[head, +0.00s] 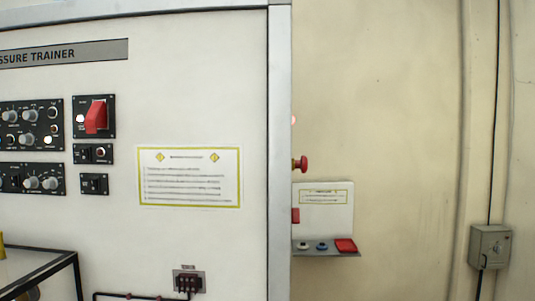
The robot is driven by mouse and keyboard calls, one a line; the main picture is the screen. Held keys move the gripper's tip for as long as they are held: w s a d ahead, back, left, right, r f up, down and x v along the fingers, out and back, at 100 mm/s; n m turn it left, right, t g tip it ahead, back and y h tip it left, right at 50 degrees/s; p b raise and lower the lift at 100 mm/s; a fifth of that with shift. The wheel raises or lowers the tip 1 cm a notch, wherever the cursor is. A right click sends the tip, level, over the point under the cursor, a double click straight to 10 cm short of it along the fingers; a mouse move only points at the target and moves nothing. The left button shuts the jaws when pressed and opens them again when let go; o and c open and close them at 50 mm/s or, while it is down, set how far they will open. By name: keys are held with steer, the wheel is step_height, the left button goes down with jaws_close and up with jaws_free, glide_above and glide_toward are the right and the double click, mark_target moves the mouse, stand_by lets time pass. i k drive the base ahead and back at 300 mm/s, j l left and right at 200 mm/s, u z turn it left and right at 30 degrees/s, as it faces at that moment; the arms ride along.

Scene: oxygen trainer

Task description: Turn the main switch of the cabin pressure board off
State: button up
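A white board (215,80) fills the left half of the head view. Its grey title strip (105,51) reads "SSURE TRAINER", with the start cut off. A red part (97,117), perhaps a switch cover, sits on a small black panel (80,101). Two small black switch plates, an upper one (83,153) and a lower one (92,183), sit below it. I cannot tell which of these is the main switch, or its position. My gripper is not in view.
Black knob panels (30,114) stand at the left edge. A yellow-bordered notice (190,177) hangs on the board. Right of its metal post (279,150) are a red knob (302,164) and a small shelf (325,253). A grey box (490,247) is on the wall. A black-framed table (45,266) is lower left.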

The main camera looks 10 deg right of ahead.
mark_target(295, 219)
steer(key=i+l+u, duration=0.25)
steer(key=l+u, duration=0.15)
steer(key=i+l+u, duration=0.2)
steer(key=l+u, duration=0.2)
steer(key=i+l+u, duration=0.1)
steer(key=l+u, duration=0.3)
steer(key=l, duration=0.15)
steer(key=l+u, duration=0.4)
steer(key=l, duration=0.15)
steer(key=l+u, duration=0.4)
steer(key=l, duration=0.15)
steer(key=k, duration=0.15)
steer(key=l, duration=0.75)
steer(key=k+l, duration=0.15)
steer(key=l, duration=0.65)
